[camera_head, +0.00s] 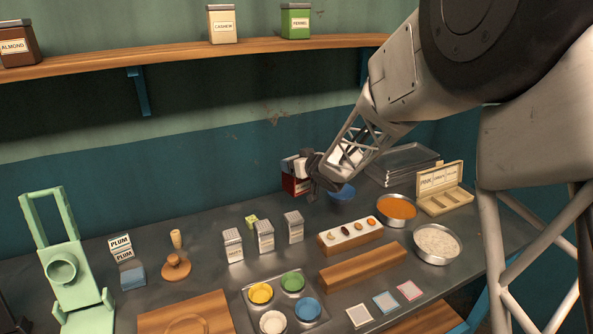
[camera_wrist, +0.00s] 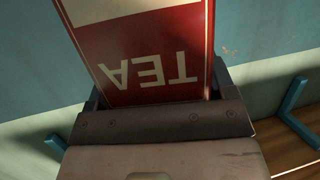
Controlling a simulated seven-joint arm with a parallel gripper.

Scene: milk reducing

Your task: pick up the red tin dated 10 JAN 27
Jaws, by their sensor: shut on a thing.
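My gripper (camera_head: 308,166) is shut on a red tin (camera_head: 295,185) at the back of the counter, near the teal wall. In the wrist view the tin (camera_wrist: 150,45) fills the space between the fingers and shows a red face with a cream panel and the word TEA, upside down in the picture. No date can be read on it in either view. In the head view the gripper hides part of the tin, and I cannot tell whether it touches the counter.
Several small grey tins (camera_head: 264,236) stand left of the wooden blocks (camera_head: 362,267). A blue bowl (camera_head: 341,192), an orange-filled pan (camera_head: 396,208) and an open cream box (camera_head: 441,190) are right of my gripper. A wooden shelf (camera_head: 170,63) with tins runs above.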

